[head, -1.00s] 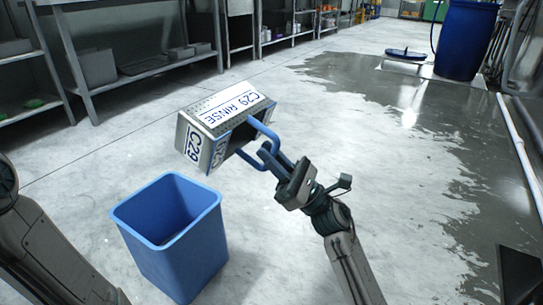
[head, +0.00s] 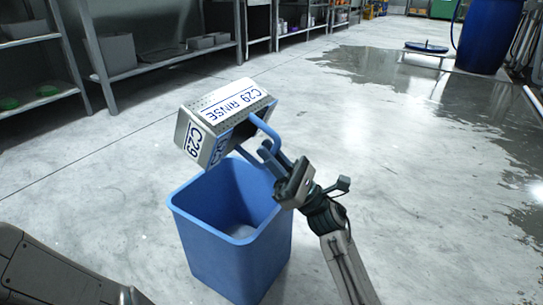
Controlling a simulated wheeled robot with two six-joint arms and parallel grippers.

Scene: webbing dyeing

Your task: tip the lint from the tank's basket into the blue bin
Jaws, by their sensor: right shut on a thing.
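The metal basket (head: 203,120), labelled "C29 RINSE", is tilted on its side in the air in the head view. My right gripper (head: 276,166) is shut on its blue handle (head: 264,128). The blue bin (head: 228,262) stands upright on the floor, below the basket. The basket overlaps the bin's far rim in the picture. The part of the bin's inside that I see looks empty. No lint shows, and most of the basket's inside is hidden. My left arm shows at the lower left, but its gripper is out of view.
Metal shelves (head: 165,60) with grey boxes and trays line the back left. A blue barrel (head: 482,38) stands at the back right near a round blue-topped object (head: 426,47). The floor is wet (head: 450,95) on the right. Dry floor around the bin is clear.

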